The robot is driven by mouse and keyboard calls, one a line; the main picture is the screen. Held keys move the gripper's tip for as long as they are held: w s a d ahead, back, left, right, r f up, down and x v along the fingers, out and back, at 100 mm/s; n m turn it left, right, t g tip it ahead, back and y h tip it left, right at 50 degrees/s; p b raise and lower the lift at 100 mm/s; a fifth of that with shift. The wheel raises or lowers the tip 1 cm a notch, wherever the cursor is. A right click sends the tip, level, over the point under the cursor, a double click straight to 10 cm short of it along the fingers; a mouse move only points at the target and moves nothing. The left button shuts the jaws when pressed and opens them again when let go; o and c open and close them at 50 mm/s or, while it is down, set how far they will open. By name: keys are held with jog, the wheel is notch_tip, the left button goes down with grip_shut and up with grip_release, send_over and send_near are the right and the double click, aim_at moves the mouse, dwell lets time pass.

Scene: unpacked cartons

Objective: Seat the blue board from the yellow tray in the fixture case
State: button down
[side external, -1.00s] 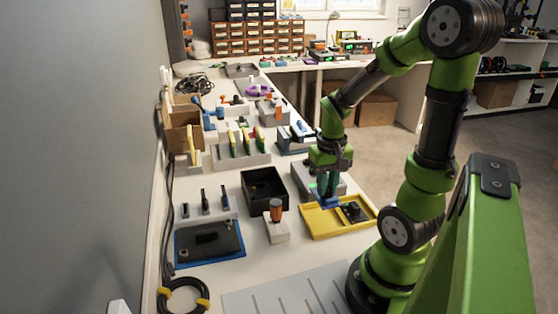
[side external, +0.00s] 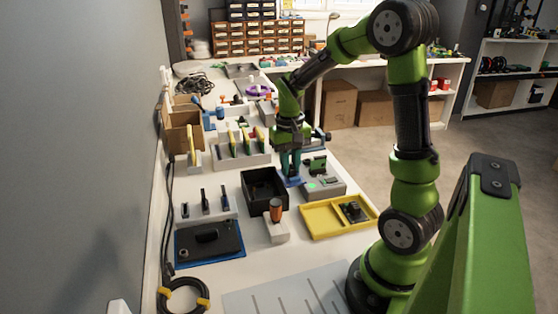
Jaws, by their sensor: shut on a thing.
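My gripper (side external: 290,172) is shut on the blue board (side external: 291,182), which shows as a blue edge below the fingers. It holds the board between a black open-topped box (side external: 264,203) on the left and a grey unit with a green light (side external: 325,189) on the right. I cannot tell which of these is the fixture case, or whether the board touches either. The yellow tray (side external: 318,222) lies nearer the camera, right of the black box. A dark board (side external: 354,211) is in its right part; its left part is empty.
An orange-handled tool (side external: 276,209) stands in a pale block in front of the black box. A blue mat with a dark plate (side external: 210,242) lies at left. A cardboard box (side external: 182,133) is by the wall.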

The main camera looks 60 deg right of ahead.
jog(key=w+f, duration=0.2)
jog(key=w, duration=0.6)
jog(key=shift+w+m, duration=0.25)
jog(key=shift+m, duration=0.15)
jog(key=shift+f, duration=0.15)
jog(key=shift+f, duration=3.25)
jog(key=c, duration=0.9)
grip_release()
jog(key=shift+c, duration=0.2)
notch_tip(320, 180, up, 17)
